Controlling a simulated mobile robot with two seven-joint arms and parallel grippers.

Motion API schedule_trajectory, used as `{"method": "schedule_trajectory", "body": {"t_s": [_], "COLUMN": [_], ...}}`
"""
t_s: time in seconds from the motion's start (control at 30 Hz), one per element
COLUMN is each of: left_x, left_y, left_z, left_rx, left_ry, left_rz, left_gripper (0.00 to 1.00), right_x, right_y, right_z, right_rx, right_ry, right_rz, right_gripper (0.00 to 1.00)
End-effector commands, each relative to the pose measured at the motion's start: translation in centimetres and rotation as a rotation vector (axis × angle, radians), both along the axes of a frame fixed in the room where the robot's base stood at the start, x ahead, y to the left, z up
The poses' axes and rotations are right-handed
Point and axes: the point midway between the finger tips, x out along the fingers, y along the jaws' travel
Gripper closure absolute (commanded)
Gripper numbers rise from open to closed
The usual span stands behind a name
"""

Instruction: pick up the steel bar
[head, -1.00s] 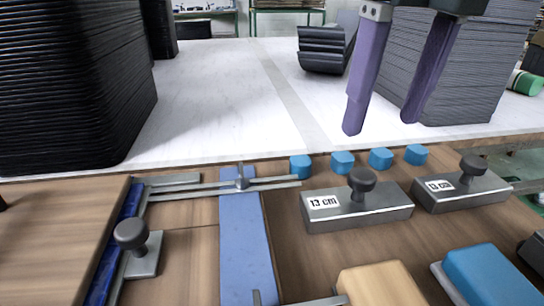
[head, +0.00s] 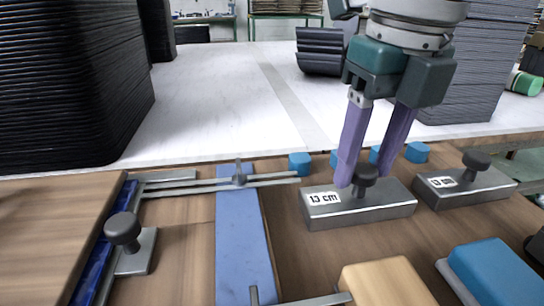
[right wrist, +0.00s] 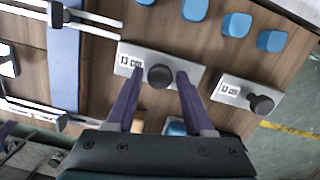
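The fingers are open, with a small gap on each side of the knob. The second bar (right wrist: 233,92) also shows there. My left gripper is not in view.
Blue blocks (head: 300,164) stand behind the bars. A blue strip (head: 243,250) with metal rails runs on the left, beside a knobbed plate (head: 135,262). A wooden block (head: 382,286) and a blue block (head: 492,272) lie in front. Black trays (head: 70,90) are stacked at the back left.

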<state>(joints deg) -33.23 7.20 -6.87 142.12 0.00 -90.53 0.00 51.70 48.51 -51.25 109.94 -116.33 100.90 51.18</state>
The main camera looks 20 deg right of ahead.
Motion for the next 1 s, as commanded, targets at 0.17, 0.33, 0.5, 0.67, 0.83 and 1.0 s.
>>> {"method": "schedule_trajectory", "body": {"t_s": [0.17,0.33,0.5,0.67,0.83,1.0], "left_x": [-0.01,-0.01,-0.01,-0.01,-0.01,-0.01], "left_y": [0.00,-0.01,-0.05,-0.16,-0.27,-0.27], "left_z": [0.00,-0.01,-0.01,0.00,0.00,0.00], "left_rx": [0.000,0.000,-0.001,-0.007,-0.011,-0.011], "left_ry": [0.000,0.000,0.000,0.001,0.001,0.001], "left_rz": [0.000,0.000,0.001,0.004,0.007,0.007], "left_gripper": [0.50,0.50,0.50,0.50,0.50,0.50], "right_x": [0.01,0.01,0.01,0.01,0.01,0.01], "right_y": [0.01,0.01,0.01,0.01,0.01,0.01], "right_z": [0.02,0.03,0.03,0.04,0.04,0.04], "right_rx": [0.000,0.000,0.000,0.000,0.000,0.000], "right_ry": [0.000,-0.001,0.000,-0.001,-0.001,-0.001], "right_rz": [0.000,0.000,0.000,0.000,0.000,0.000], "right_gripper": [0.69,0.88,1.00,1.00,1.00,1.00]}}
